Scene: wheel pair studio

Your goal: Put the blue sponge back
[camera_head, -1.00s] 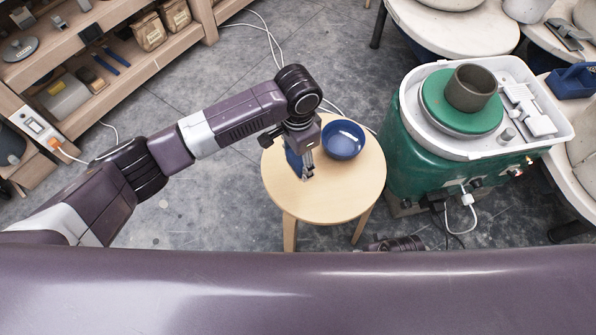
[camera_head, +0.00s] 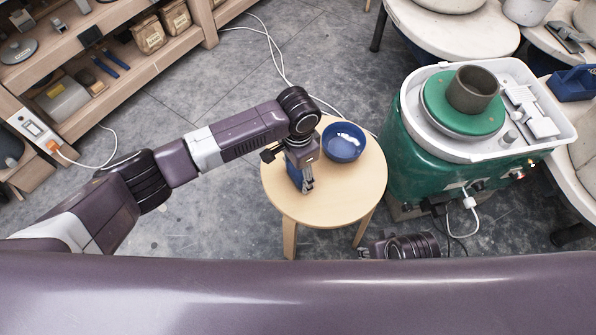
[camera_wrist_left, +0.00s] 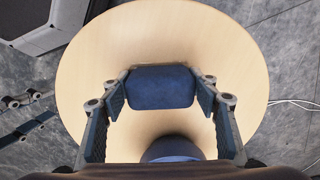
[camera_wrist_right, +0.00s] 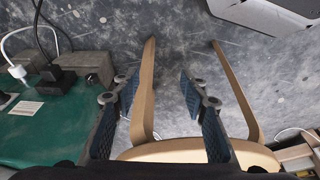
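The blue sponge (camera_wrist_left: 161,87) sits between the two fingers of my left gripper (camera_wrist_left: 161,92), over the round wooden stool (camera_wrist_left: 225,60). Both finger pads appear to touch its ends. In the head view the left gripper (camera_head: 303,183) points down over the stool's left part, and it partly hides the sponge. I cannot tell whether the sponge touches the stool top. My right gripper (camera_wrist_right: 160,95) is open and empty, above the floor near the stool legs.
A blue bowl (camera_head: 343,143) stands on the stool, right of the left gripper. The green pottery wheel (camera_head: 400,150) is close on the right. Wooden shelves (camera_head: 120,85) stand at left. The stool's front right is bare.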

